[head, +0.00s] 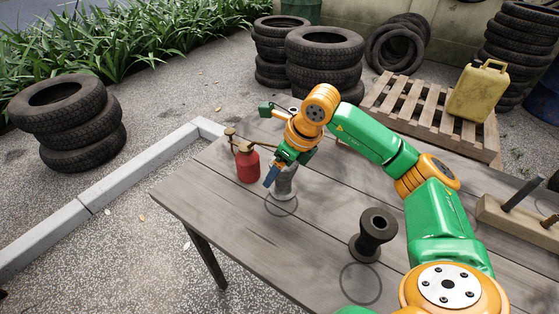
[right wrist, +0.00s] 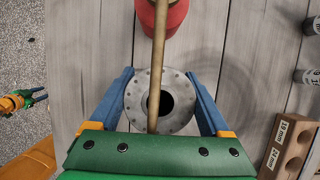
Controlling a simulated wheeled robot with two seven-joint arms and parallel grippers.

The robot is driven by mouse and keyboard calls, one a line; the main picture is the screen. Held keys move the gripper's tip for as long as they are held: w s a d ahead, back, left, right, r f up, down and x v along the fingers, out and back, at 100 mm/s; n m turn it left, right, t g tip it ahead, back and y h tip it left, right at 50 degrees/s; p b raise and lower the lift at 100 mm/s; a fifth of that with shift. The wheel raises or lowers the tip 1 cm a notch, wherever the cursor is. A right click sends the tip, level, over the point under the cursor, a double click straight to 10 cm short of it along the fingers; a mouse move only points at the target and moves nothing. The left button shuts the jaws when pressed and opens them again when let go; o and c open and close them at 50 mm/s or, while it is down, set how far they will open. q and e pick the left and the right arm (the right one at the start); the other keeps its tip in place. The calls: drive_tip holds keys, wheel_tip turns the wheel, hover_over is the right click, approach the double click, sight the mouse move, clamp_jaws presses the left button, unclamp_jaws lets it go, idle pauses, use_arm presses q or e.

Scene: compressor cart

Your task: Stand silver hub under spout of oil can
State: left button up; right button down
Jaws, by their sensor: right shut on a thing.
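The silver hub (head: 284,182) is upright at the table's left part, just right of the red oil can (head: 247,165). My right gripper (head: 276,177) is shut on the hub. In the right wrist view its blue fingers flank the hub's round bolted flange (right wrist: 135,100). The oil can's brass spout (right wrist: 160,45) passes over the flange and covers the left part of its dark centre hole. I cannot tell whether the hub's base touches the table. A small green and orange piece at the left edge of the wrist view looks like my left gripper (right wrist: 38,96); its jaws are unclear.
A dark spool-shaped hub (head: 374,235) stands on the wooden table (head: 225,212). Rings mark the tabletop. A wooden block with pegs (head: 515,222) lies at the right. The wrist view shows a labelled wooden block (right wrist: 291,145) and dark cylinders (right wrist: 309,76).

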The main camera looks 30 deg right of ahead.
drive_tip(key=shift+d+f, duration=0.15)
drive_tip(key=shift+f, duration=0.05)
drive_tip(key=shift+s+a+r, duration=0.2)
drive_tip(key=shift+s+r, duration=0.2)
drive_tip(key=shift+s, duration=0.4)
drive_tip(key=shift+f, duration=0.15)
drive_tip(key=shift+w+f, duration=0.15)
drive_tip(key=shift+f, duration=0.05)
unclamp_jaws()
drive_tip(key=shift+w, duration=0.1)
drive_tip(key=shift+r, duration=0.4)
use_arm(q)
drive_tip(key=shift+s+r+p, duration=0.35)
drive_tip(key=shift+r+p, duration=0.25)
drive_tip(key=shift+p, duration=0.25)
use_arm(e)
drive_tip(key=v, duration=1.2)
